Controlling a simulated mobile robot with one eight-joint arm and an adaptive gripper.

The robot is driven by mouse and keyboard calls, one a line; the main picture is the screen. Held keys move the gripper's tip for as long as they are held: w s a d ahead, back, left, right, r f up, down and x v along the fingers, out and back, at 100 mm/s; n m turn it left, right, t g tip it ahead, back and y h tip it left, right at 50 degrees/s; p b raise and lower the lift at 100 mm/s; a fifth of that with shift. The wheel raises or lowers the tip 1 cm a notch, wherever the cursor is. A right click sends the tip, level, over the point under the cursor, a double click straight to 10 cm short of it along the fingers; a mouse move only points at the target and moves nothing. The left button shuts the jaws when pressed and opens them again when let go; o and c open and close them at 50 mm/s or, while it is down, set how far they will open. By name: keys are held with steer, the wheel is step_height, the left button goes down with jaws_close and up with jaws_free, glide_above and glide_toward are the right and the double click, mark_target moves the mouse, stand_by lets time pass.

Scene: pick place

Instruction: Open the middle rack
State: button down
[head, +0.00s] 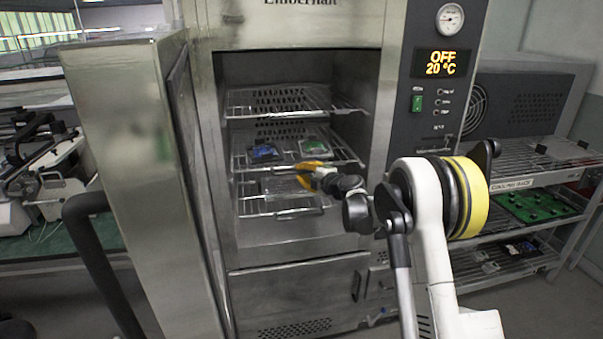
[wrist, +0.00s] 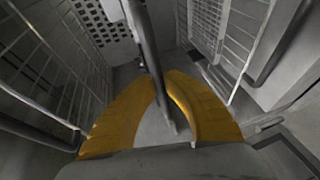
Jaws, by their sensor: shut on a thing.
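The middle rack (head: 240,163) is a wire shelf inside the open steel oven, between an upper and a lower rack. A blue item (head: 264,153) and a green-and-white item (head: 314,147) lie on it. My gripper (head: 303,173) has yellow fingers and is at the front edge of the middle rack, reaching in from the right. In the wrist view my fingers (wrist: 170,115) are closed around a grey bar (wrist: 148,55), which looks like the front bar of the middle rack. My fingers hide part of that front edge in the head view.
The upper rack (head: 275,103) and the lower rack (head: 262,208) are close above and below my gripper. The oven door (head: 135,170) stands open at the left. A cooling rack (head: 540,172) with several boards is at the right.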

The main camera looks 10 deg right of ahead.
steer(key=shift+s, duration=0.1)
steer(key=s+b, duration=0.1)
steer(key=s, duration=2.2)
steer(key=shift+s, duration=0.25)
steer(key=c, duration=1.5)
jaws_free()
steer(key=shift+o, duration=0.2)
steer(key=shift+s, duration=0.1)
steer(key=v, duration=1.2)
